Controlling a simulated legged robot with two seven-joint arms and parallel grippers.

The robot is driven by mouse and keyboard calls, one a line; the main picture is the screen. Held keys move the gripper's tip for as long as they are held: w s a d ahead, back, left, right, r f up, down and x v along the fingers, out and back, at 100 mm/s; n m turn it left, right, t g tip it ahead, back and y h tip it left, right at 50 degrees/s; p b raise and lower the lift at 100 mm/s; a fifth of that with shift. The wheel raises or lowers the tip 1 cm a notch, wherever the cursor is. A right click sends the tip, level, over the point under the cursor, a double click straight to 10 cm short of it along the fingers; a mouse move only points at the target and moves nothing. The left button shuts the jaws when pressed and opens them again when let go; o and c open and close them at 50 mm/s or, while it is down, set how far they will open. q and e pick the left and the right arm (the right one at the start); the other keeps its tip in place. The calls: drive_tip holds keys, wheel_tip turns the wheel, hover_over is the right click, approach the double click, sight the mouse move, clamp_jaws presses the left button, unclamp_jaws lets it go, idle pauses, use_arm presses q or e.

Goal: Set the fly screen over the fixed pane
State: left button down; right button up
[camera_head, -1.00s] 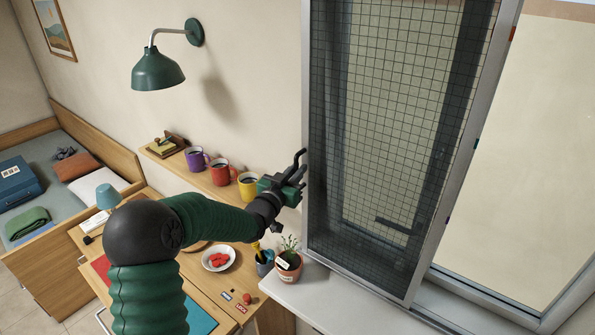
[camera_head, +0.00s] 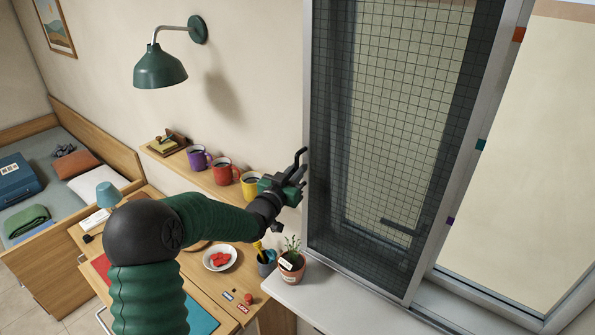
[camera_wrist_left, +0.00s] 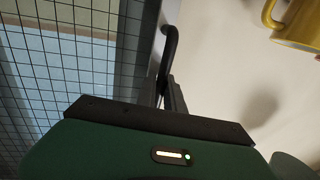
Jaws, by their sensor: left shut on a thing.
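The fly screen (camera_head: 400,130), a tall dark mesh in a grey metal frame, stands upright over the left part of the window. A window pane and a dark bar show through its mesh. The right part of the window (camera_head: 535,150) is uncovered by mesh. I cannot tell for sure which pane is the fixed one. My left gripper (camera_head: 299,178) is shut at the screen's left frame edge; its contact is partly hidden. My right gripper is not in view.
A potted plant (camera_head: 291,268) stands on the sill (camera_head: 340,302) below my gripper. A shelf with mugs (camera_head: 222,171) and a wall lamp (camera_head: 160,68) are left.

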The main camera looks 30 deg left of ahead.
use_arm(q)
drive_tip(key=shift+s+f, duration=0.1)
drive_tip(key=shift+f, duration=0.4)
drive_tip(key=d+b, duration=0.2)
drive_tip(key=d, duration=0.1)
drive_tip(key=d+b, duration=0.2)
drive_tip(key=d, duration=0.2)
drive_tip(key=d+b, duration=0.2)
drive_tip(key=d, duration=0.2)
drive_tip(key=shift+s+d+f+b, duration=0.2)
drive_tip(key=shift+s+f+b, duration=0.15)
drive_tip(key=shift+s, duration=0.05)
drive_tip(key=d+b, duration=0.1)
drive_tip(key=d, duration=0.2)
drive_tip(key=d+b, duration=0.1)
drive_tip(key=d, duration=0.5)
drive_tip(key=shift+s+d+r+b, duration=0.2)
drive_tip(key=shift+s+d+b, duration=0.05)
drive_tip(key=shift+s+b, duration=0.15)
drive_tip(key=s+d+p, duration=0.1)
drive_tip(key=d+p, duration=0.1)
drive_tip(key=d, duration=1.7)
drive_tip(key=shift+s+d+r, duration=0.3)
drive_tip(key=shift+d+r, duration=0.05)
